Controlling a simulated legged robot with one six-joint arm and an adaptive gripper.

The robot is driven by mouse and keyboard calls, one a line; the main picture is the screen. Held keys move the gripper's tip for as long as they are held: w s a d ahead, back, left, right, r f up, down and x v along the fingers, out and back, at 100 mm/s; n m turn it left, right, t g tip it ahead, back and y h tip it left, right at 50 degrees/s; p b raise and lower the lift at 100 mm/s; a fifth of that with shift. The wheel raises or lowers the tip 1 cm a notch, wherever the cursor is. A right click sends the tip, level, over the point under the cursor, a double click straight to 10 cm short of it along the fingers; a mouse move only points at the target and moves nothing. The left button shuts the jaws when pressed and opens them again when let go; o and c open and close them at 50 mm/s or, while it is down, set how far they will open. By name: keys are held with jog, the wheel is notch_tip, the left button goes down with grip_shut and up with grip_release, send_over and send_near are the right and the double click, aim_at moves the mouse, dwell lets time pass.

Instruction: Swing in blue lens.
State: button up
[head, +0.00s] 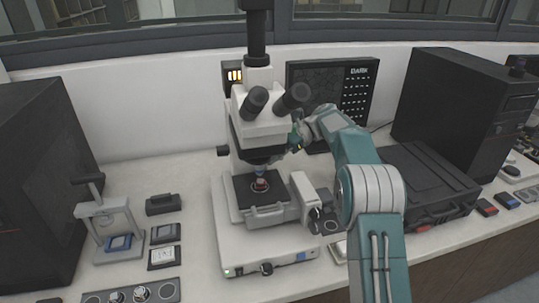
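A white and black microscope (258,130) stands in the middle of the bench. Below its head, a small bluish lens (260,171) points down over the dark stage. A small reddish item (261,185) sits on the stage under it. Other lenses on the turret cannot be made out. My gripper (297,137) is at the right side of the microscope head, beside or touching it, below the right eyepiece. It is small and partly hidden by my arm, so its fingers and any hold cannot be made out.
A small hand press (103,218) stands at the left beside a large black box (35,190). A black case (425,185) and a black tower (460,100) stand at the right. A dark panel (330,95) is behind the microscope. Small trays lie on the bench.

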jog(key=shift+s, duration=0.15)
dwell(0.4)
